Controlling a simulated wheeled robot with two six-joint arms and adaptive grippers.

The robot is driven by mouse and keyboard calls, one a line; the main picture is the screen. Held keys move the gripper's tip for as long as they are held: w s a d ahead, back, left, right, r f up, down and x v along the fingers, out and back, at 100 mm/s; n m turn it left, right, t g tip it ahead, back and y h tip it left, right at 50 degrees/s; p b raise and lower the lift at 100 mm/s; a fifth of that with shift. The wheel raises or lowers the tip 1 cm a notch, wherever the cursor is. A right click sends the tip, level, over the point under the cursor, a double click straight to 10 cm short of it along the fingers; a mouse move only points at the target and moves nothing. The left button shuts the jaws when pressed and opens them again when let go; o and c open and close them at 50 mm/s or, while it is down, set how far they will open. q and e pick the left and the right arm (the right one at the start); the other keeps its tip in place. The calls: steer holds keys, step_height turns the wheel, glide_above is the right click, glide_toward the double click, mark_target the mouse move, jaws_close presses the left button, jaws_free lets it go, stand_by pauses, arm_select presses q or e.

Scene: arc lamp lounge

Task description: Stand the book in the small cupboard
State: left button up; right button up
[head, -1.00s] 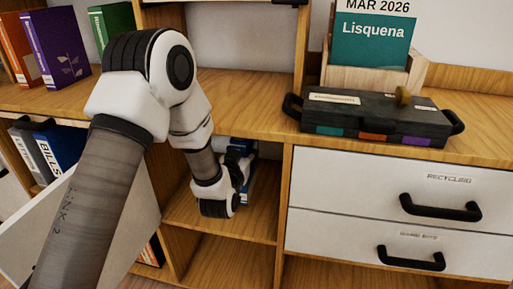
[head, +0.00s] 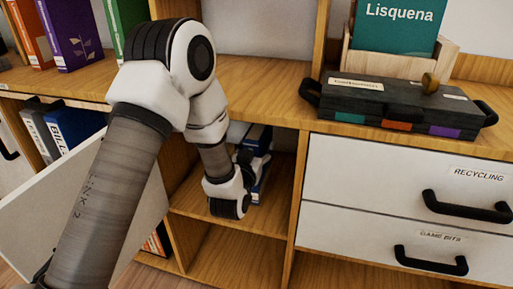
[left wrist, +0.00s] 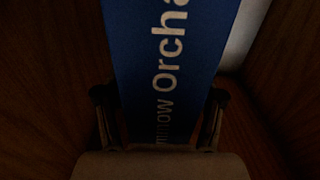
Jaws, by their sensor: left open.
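The blue book (left wrist: 170,60), with white lettering on its spine, stands inside the small cupboard (head: 222,214). In the head view only a strip of the book (head: 259,186) shows behind my left gripper (head: 252,168). My left gripper reaches into the upper compartment and is open. In the left wrist view its fingertips (left wrist: 160,100) lie on either side of the spine, very close to it; I cannot tell whether they touch. The book's lower end and back are hidden. The cupboard's white door (head: 90,215) hangs open on the left. My right gripper is out of view.
A black case (head: 400,108) sits on the worktop above white drawers with black handles (head: 466,207). Several binders (head: 70,128) stand left behind the door, and books (head: 72,30) stand on top. Cupboard side walls are close around my gripper. The lower compartment (head: 232,258) looks empty.

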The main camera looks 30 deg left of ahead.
arm_select(q)
steer(key=p+v, duration=0.7)
steer(key=v, duration=0.5)
